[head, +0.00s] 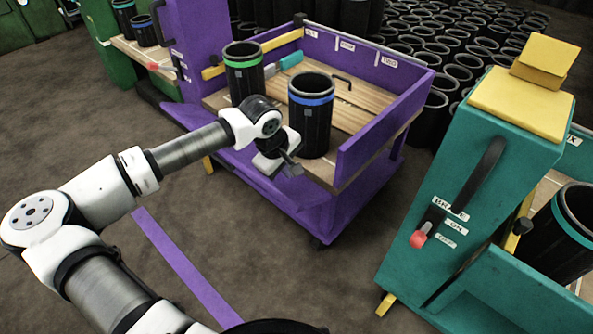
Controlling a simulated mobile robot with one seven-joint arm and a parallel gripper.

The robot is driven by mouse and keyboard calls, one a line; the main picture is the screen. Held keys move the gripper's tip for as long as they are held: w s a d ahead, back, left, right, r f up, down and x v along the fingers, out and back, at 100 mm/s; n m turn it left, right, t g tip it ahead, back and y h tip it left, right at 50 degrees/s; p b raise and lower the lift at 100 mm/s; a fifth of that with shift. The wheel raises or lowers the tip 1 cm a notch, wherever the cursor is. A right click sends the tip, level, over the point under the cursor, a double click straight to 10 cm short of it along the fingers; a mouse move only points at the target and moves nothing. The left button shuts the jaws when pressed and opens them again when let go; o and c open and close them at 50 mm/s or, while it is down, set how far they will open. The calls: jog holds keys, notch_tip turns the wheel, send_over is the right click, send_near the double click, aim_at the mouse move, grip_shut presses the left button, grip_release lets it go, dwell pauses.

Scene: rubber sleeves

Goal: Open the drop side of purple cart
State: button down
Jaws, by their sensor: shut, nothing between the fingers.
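The purple cart (385,125) stands in the middle of the head view, with upright purple walls at its back and right. Along its near side no wall stands above the wooden deck (345,110). A purple panel (310,205) hangs low there, below the deck edge, like a lowered drop side; my arm covers part of it. Two black sleeves stand on the deck, one with a green band (244,80) and one with a blue band (311,125). My gripper (291,170) is shut and empty, in front of the near side. I cannot tell whether it touches the panel.
A teal cart (475,190) with a red-tipped brake lever (420,238) stands close on the right. A green cart (125,50) is at upper left. Many black sleeves (440,55) fill the floor behind.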

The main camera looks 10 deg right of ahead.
aim_at(278, 194)
jog(key=s+a+f+h+b, duration=0.1)
jog(key=b, duration=0.2)
jog(key=a+f+t+h+b, duration=0.1)
jog(key=f+b, duration=0.1)
jog(key=b, duration=0.1)
jog(key=s+a+f+t+h+b, duration=0.1)
jog(key=f+b, duration=0.1)
jog(key=b, duration=0.2)
jog(key=shift+s+a+f, duration=0.2)
jog(key=shift+s+a, duration=0.1)
jog(key=f+b, duration=0.1)
jog(key=b, duration=0.2)
jog(key=s+a+f+t+h+b, duration=0.1)
jog(key=b, duration=0.2)
jog(key=shift+a+h, duration=0.15)
jog(key=shift+h, duration=0.15)
jog(key=shift+s+a+r, duration=0.1)
jog(key=shift+r, duration=0.05)
